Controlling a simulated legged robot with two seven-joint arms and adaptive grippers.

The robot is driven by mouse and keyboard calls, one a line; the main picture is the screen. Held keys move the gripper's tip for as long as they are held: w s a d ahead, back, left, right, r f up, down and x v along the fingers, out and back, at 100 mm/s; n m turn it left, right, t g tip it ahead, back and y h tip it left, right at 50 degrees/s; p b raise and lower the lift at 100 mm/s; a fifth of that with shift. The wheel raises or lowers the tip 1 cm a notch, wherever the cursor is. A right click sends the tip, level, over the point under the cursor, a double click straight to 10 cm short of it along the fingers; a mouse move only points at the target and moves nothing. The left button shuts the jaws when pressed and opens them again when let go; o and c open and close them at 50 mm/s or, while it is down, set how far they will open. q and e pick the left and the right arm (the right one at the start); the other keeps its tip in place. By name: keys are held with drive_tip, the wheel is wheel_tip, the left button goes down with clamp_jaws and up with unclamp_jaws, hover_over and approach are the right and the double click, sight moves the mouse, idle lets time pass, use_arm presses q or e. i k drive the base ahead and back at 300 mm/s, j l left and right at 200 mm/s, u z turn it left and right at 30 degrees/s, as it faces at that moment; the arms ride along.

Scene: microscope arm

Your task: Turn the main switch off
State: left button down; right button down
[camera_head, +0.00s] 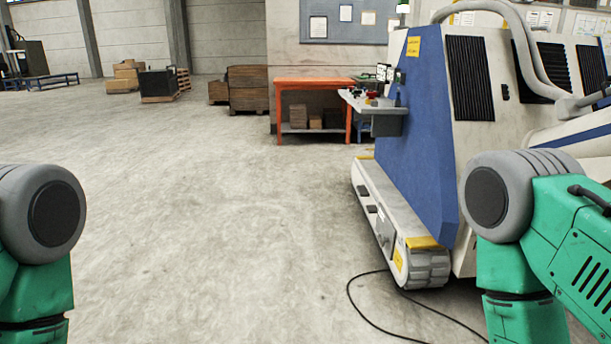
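A large white and blue machine (416,130) stands on the right side of the view. A grey shelf (375,106) with small controls and screens juts out from its far side. A main switch cannot be clearly made out; the controls are too small to tell apart. Parts of my green and grey arms show at the lower left and lower right edges. Neither of my grippers is in view.
An orange workbench (313,83) stands behind the machine by the wall. Wooden crates (248,88) stand at the back. The concrete floor (210,220) is clear ahead and left.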

sight(372, 95)
drive_tip(key=i+l, duration=0.2)
drive_tip(key=i, duration=0.25)
drive_tip(key=i+l, duration=0.25)
drive_tip(key=i, duration=0.15)
drive_tip(key=i+l+z, duration=0.1)
drive_tip(key=i, duration=0.35)
drive_tip(key=i+l, duration=0.25)
drive_tip(key=i, duration=0.2)
drive_tip(key=i+l, duration=0.15)
drive_tip(key=l, duration=0.25)
drive_tip(key=i+l, duration=0.1)
drive_tip(key=l, duration=0.3)
drive_tip(key=i+l, duration=0.15)
drive_tip(key=l, duration=0.25)
drive_tip(key=i+l, duration=0.15)
drive_tip(key=l, duration=0.2)
